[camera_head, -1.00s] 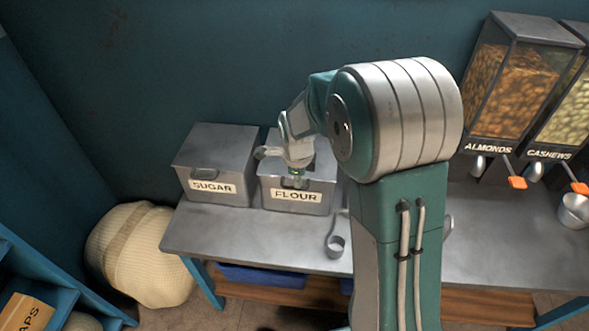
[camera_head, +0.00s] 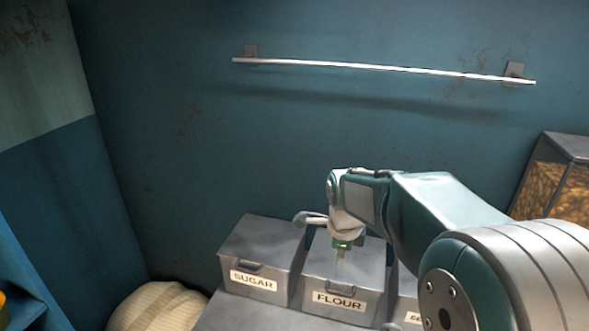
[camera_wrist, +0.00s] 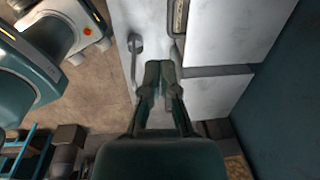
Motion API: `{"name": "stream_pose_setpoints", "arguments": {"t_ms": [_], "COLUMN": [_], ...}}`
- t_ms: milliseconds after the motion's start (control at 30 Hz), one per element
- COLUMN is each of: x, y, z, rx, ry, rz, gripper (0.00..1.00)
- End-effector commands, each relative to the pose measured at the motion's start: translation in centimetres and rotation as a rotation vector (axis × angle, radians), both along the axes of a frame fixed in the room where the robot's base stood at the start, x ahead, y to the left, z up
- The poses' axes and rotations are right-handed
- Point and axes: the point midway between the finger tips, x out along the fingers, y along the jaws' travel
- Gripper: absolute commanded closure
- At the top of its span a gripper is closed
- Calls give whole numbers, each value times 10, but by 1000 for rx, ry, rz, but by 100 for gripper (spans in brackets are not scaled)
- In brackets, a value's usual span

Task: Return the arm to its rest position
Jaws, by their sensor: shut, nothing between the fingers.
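My gripper (camera_head: 342,257) is at the end of my bent arm, pointing down in front of and above the metal flour bin (camera_head: 345,299). In the wrist view my gripper (camera_wrist: 160,70) shows its two dark fingers together, with nothing held between them. The flour bin's lid is down, and my wrist hides part of it. The metal sugar bin (camera_head: 254,282) stands to its left, also lidded. Whether the fingers touch the flour bin is hard to tell.
A third labelled bin (camera_head: 408,308) is partly hidden by my arm. A metal rail (camera_head: 385,68) is fixed to the wall above. A nut dispenser (camera_head: 555,185) is at the right. A pale sack (camera_head: 158,308) is at the lower left. A scoop (camera_wrist: 136,45) shows in the wrist view.

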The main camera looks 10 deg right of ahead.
Motion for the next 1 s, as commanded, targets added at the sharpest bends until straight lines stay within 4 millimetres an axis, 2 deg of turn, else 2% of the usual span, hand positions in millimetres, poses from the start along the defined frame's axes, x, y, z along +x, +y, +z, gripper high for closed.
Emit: {"name": "stream_pose_setpoints", "arguments": {"t_ms": [200, 500, 800, 1000], "x": [-43, -117, -187, -216], "y": [-4, 2, 1, 1], "z": [36, 67, 73, 67], "rx": [-38, -178, -388, -512], "ry": [-70, -163, -223, -229], "rz": [347, 948, 1524, 1789], "gripper": [100, 100, 100, 100]}}
